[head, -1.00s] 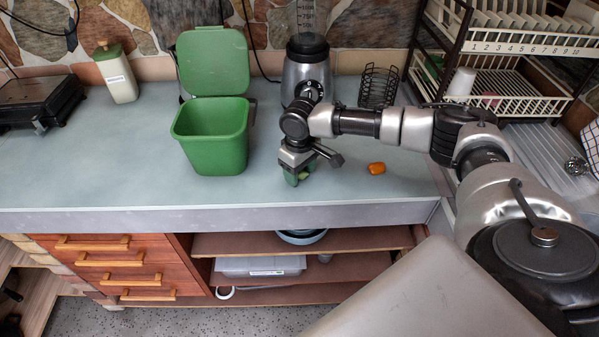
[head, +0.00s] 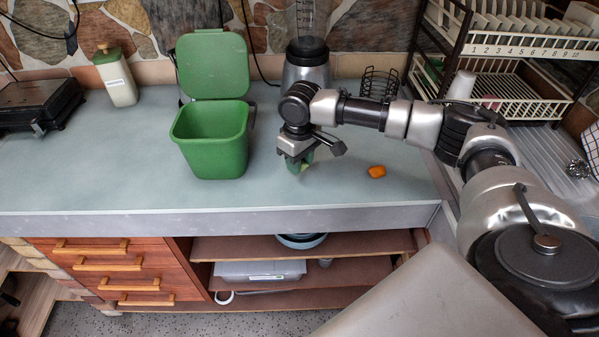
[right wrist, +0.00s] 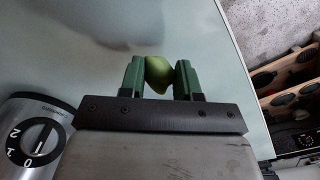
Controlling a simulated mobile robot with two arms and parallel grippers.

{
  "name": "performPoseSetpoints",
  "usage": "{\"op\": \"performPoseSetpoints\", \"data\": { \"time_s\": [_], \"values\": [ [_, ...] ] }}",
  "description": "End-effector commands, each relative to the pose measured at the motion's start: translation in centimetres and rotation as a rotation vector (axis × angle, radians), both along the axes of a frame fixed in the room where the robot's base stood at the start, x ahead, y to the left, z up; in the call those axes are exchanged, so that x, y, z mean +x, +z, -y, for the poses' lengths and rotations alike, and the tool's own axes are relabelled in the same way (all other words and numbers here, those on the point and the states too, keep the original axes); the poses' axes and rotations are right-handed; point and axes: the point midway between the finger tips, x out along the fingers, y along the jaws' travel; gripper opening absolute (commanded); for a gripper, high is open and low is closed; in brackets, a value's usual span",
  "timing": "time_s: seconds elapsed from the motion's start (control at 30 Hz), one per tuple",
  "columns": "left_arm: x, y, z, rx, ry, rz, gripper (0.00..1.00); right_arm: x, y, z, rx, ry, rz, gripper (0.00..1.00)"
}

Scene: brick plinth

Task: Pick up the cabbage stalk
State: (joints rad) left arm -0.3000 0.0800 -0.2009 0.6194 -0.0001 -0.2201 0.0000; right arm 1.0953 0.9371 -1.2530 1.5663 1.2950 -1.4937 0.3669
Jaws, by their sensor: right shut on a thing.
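My right gripper (head: 297,162) is above the counter, to the right of the green bin, with its green fingers pointing down. It is shut on the cabbage stalk, a small pale green rounded piece. In the right wrist view the cabbage stalk (right wrist: 158,74) sits between the two green fingertips, touching both. In the head view only a little of it shows, the rest being hidden by the fingers. My left gripper is not in view.
An open green bin (head: 212,150) with its lid raised stands left of my gripper. A small orange piece (head: 377,171) lies on the counter (head: 90,180) to the right. A blender (head: 306,66) and a wire basket (head: 379,84) stand behind. A dish rack (head: 510,88) is at right.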

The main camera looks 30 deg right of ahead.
Motion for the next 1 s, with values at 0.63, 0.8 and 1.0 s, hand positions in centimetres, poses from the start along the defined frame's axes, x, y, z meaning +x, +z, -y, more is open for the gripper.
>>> {"op": "performPoseSetpoints", "data": {
  "time_s": [0.63,0.8,1.0],
  "values": [
    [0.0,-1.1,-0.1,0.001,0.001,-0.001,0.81,-11.2,6.4,0.4,-0.001,0.0,-0.003,0.1],
    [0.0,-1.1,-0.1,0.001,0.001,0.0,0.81,-11.6,6.6,0.4,-0.002,0.0,-0.004,0.1],
    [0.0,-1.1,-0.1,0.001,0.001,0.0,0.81,-11.6,6.6,0.4,-0.001,-0.001,-0.003,0.1]
  ]
}}
